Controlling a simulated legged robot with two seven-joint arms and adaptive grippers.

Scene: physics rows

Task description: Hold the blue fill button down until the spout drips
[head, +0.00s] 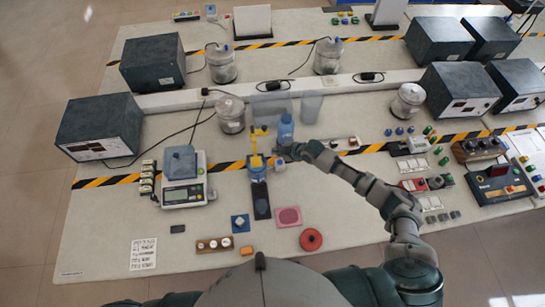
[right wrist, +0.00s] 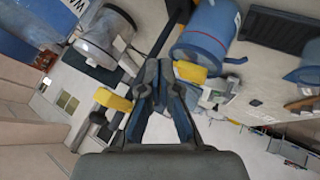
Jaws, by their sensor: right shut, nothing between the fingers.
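A yellow spout (head: 256,145) stands upright left of centre in the head view, on a small blue and white base (head: 257,173). I cannot make out the blue fill button for certain; it may be part of this base. My right gripper (head: 279,151) is shut and empty, just right of the spout and in front of a blue bottle (head: 286,130). In the right wrist view the closed fingertips (right wrist: 165,68) lie between yellow pieces (right wrist: 190,72), with the large blue bottle (right wrist: 205,35) close behind. I cannot tell whether the fingertips touch anything. My left gripper is out of view.
A kitchen scale (head: 183,194) stands at the left, with a jar (head: 231,115) behind the spout. A dark pad (head: 261,200), a pink pad (head: 289,217) and a red disc (head: 311,239) lie in front.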

